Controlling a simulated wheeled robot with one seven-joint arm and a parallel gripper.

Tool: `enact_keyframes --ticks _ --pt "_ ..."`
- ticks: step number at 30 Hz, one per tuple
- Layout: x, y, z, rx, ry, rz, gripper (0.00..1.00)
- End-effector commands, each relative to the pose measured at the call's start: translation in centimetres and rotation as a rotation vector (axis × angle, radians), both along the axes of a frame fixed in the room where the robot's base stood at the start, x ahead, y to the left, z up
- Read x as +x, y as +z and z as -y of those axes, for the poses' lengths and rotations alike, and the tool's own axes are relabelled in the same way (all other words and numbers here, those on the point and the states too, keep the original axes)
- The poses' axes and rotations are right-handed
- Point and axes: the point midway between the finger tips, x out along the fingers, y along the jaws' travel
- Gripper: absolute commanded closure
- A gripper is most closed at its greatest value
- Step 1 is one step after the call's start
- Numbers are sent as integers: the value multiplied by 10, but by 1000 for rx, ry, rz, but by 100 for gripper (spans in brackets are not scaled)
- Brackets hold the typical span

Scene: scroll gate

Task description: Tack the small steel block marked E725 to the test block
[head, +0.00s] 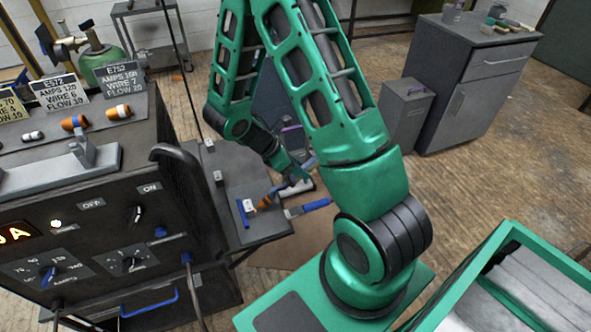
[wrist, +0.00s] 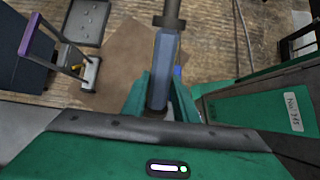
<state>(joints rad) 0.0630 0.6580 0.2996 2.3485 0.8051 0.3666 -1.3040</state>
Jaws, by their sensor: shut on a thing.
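My gripper (wrist: 160,85) is shut on a tool with a blue-grey faceted handle (wrist: 162,65) and a dark collar and shaft. What kind of tool it is I cannot tell. In the head view my gripper (head: 297,176) is low, by the far right side of a dark work table, and small and partly hidden. Two small grey blocks, one farther (head: 210,146) and one nearer (head: 218,177), sit on that table (head: 268,228). No marking is readable on them, and I cannot tell which is E725 or which is the test block.
A welding machine (head: 90,230) with dials stands at left. A blue-handled brush (head: 310,207) lies at the table's right edge. A grey cabinet (head: 470,80) is behind; a green-rimmed bin (head: 575,265) is at right.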

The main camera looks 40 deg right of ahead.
Motion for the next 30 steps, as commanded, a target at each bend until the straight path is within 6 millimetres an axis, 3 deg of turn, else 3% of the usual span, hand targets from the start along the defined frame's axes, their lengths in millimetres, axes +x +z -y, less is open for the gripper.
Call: enact_keyframes --ticks 30 --pt "-14 39 51 -1 -2 2 100"
